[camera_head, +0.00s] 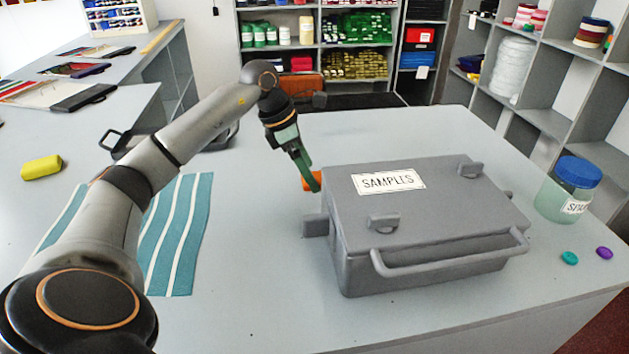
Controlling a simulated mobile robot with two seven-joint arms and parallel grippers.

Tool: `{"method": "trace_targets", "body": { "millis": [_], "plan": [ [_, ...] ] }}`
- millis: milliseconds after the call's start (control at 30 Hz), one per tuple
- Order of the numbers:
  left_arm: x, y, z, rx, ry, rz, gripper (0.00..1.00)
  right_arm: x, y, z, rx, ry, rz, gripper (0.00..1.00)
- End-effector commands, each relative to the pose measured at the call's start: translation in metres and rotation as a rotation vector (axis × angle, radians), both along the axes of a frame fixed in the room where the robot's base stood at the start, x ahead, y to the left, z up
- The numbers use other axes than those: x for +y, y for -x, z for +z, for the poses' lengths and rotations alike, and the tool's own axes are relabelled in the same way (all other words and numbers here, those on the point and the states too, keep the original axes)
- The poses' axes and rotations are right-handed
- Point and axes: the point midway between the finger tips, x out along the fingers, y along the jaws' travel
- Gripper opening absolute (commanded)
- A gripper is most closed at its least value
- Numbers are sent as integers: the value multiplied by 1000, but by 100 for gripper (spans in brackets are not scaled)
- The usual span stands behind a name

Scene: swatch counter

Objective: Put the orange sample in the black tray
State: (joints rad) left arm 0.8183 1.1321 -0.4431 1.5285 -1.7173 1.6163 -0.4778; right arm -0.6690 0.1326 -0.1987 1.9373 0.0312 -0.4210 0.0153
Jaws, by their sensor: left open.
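The orange sample (308,184) shows as a small orange piece at the left back edge of the grey SAMPLES case; the rest of it is hidden. My left gripper (313,180) reaches down to it with the fingers open, and a green finger overlaps it in the picture. I cannot tell whether they touch. A dark tray-like thing with a black handle (115,141), perhaps the black tray, lies behind my left forearm, which hides most of it. My right gripper is not in view.
The closed grey case (440,215) with latches and a front handle fills the middle right of the counter. A striped cloth (180,240) and yellow item (41,167) lie left.

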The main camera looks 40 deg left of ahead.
Motion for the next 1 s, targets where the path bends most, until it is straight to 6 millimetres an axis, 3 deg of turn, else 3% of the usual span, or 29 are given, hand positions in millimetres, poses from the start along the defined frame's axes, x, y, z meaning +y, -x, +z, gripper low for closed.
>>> {"method": "trace_targets", "body": {
  "millis": [100, 367, 1000],
  "plan": [
    [-2, -3, -9, 1, 1, 0, 100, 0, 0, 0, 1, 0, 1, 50],
    [-2, -3, -10, 0, 0, 0, 98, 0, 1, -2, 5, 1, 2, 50],
    [-2, -3, -10, -1, -1, 0, 26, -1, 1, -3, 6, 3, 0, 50]
  ]
}}
